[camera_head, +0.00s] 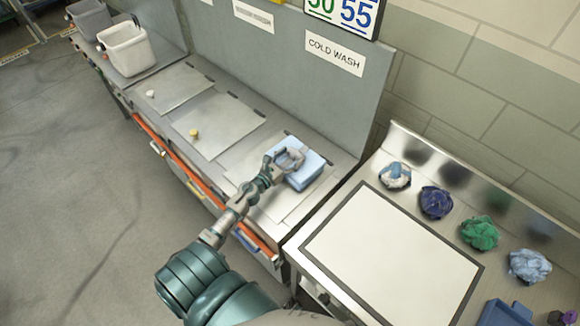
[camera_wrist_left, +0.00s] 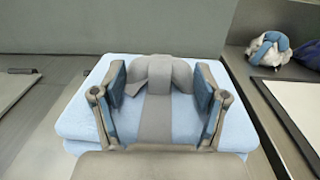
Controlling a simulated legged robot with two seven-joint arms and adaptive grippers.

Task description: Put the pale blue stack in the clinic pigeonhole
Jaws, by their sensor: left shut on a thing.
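The pale blue stack (camera_head: 308,175) is a folded, flat block at the worktop below the COLD WASH sign. In the left wrist view, the stack (camera_wrist_left: 82,112) has a grey band with a knot (camera_wrist_left: 160,75) on top. My left gripper (camera_head: 290,159) is over the stack, and in the left wrist view its fingers (camera_wrist_left: 160,88) stand on either side of the knot, shut on the stack by its band. I cannot tell whether the stack rests on the worktop or is just above it. No clinic pigeonhole can be made out. My right gripper is out of view.
The COLD WASH sign (camera_head: 335,54) is on the grey back panel. A steel table (camera_head: 385,197) at right has a white, dark-edged board (camera_head: 390,262) and several crumpled cloths, one green (camera_head: 479,233). A white bin (camera_head: 127,50) stands at back left. Open floor (camera_head: 70,160) lies left.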

